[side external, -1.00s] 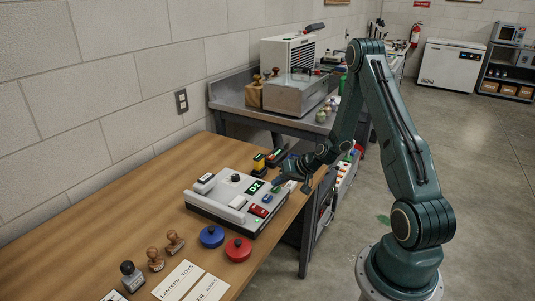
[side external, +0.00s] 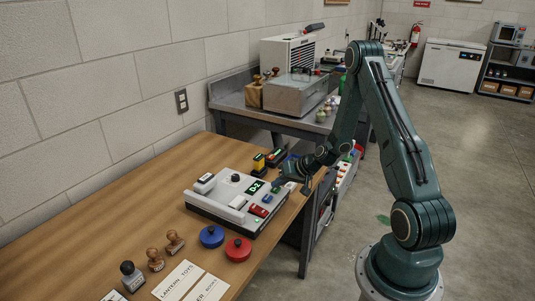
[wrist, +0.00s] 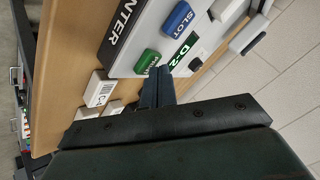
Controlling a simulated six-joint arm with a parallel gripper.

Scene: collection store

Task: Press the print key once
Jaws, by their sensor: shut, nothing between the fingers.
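The label printer (side external: 215,211) is a pale grey unit on the wooden table, and its body (wrist: 150,28) also shows in the wrist view. The green print key (wrist: 146,62) sits near the printer's edge, its lettering hard to read. A green display reading D-2 (wrist: 183,50) and a blue SLOT key (wrist: 177,19) lie beside it. My gripper (wrist: 158,73) is shut and empty, its fingertips right at the green key's edge in the wrist view. I cannot tell whether they touch it. In the side view my gripper (side external: 281,185) is at the printer's right end and hides the green key.
A red key (side external: 259,211) and a blue key (side external: 267,199) sit on the printer. A blue lidded pot (side external: 212,237) and a red one (side external: 238,249) stand in front. Stamps (side external: 155,260) and cards are at the near end. White labelled blocks (wrist: 98,90) lie beside the printer.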

